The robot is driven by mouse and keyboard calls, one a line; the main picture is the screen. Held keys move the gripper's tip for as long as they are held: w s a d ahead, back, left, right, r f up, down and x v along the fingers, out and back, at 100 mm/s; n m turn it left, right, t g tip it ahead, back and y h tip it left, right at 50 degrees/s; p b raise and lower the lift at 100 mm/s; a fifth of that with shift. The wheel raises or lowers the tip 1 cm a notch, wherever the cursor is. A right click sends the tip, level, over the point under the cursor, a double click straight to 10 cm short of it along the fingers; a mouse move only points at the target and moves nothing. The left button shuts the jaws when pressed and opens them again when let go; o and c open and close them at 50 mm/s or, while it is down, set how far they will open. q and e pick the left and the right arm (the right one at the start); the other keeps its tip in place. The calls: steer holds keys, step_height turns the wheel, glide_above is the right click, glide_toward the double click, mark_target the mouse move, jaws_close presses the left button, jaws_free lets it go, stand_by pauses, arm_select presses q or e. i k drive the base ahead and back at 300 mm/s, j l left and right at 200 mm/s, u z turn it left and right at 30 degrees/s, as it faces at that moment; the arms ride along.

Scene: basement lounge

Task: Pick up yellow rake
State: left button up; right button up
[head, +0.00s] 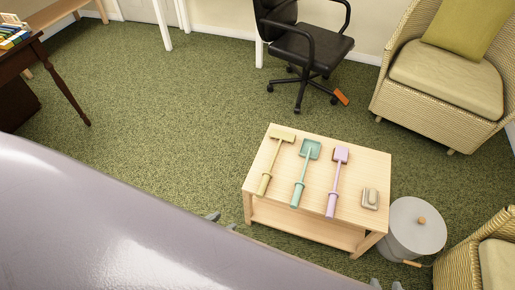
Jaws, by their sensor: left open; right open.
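The yellow rake (281,138) lies on the light wooden table (365,165), the leftmost of three long-handled tools. Its wide head points to the back and its thick handle to the front left edge. The tips of my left gripper (222,221) show just left of the table's front left leg, apart from the rake; the gripper is open and empty. The tips of my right gripper (386,285) show at the bottom edge, in front of the table; it is open. The rest of both grippers is hidden behind my own arm or out of frame.
A teal tool (310,149), a purple tool (341,154) and a small grey object (371,199) share the tabletop. A black office chair (310,48) and a wicker armchair (445,80) stand behind. Carpet left of the table is clear.

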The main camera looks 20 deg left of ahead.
mark_target(277, 134)
steer(key=i+l+u, duration=0.1)
steer(key=u, duration=0.4)
steer(key=i+l+u, duration=0.1)
steer(key=l+u, duration=0.2)
steer(key=u, duration=0.15)
steer(key=l+u, duration=0.25)
steer(key=u, duration=0.25)
steer(key=l+u, duration=0.3)
steer(key=u, duration=0.2)
steer(key=l+u, duration=0.55)
